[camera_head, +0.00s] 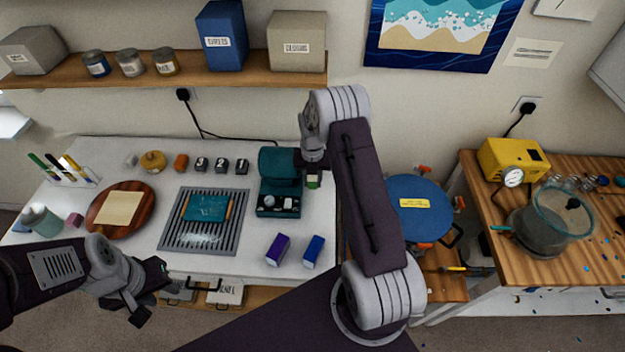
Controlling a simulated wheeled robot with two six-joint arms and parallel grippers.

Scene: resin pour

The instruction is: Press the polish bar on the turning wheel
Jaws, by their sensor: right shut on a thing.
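The teal polishing machine (277,162) stands near the right end of the white table, with a dial and switches on its base. Its wheel is at the right end of the motor, mostly hidden behind my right gripper, so I cannot tell whether it turns. My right gripper (313,174) points down beside the motor and is shut on a small green bar, the polish bar (313,182). I cannot tell whether the bar touches the wheel. My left gripper (152,294) is open and empty at the table's front edge, far from the machine.
A purple block (278,248) and a blue block (313,250) lie in front of the machine. A slatted grey rack (170,235) with a teal board and a round wooden board (97,218) lie left. A blue drum (420,222) and a pot (548,230) stand right.

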